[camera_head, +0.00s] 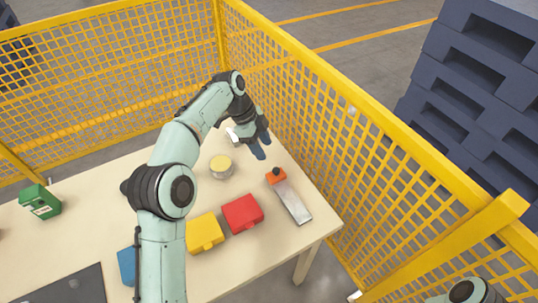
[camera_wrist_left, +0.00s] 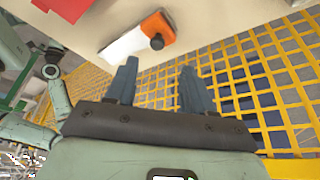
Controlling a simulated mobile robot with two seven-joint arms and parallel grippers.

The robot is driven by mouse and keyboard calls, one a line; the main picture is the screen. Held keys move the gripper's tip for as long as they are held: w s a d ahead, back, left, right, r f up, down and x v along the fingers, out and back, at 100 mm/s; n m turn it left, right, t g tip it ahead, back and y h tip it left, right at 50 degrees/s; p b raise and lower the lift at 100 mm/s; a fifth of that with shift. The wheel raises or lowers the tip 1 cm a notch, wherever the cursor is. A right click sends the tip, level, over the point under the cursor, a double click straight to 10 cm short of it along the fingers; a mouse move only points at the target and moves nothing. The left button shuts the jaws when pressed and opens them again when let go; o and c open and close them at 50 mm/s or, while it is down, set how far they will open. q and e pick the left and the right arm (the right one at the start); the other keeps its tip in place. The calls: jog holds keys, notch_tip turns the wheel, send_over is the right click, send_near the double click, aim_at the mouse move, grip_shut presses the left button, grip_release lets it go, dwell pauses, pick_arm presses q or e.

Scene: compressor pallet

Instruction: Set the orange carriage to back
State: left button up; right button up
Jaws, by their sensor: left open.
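The orange carriage (camera_head: 276,175), with a dark round knob on top, sits at the far end of a pale metal rail (camera_head: 294,204) on the table. The bare rail stretches from it toward the table's near right corner. In the left wrist view the orange carriage (camera_wrist_left: 159,27) and the rail (camera_wrist_left: 124,42) show above the fingers. My left gripper (camera_head: 262,143) is open and empty, beyond the carriage's far end and apart from it. Its two dark fingers also show in the left wrist view (camera_wrist_left: 158,78). My right gripper is out of view.
A green box (camera_head: 40,202) is at the far left. Yellow mesh fencing (camera_head: 340,130) runs close along the table's right side.

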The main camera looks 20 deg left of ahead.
pick_arm(q)
jog(key=shift+p+v, duration=0.55)
jog(key=shift+v, duration=1.85)
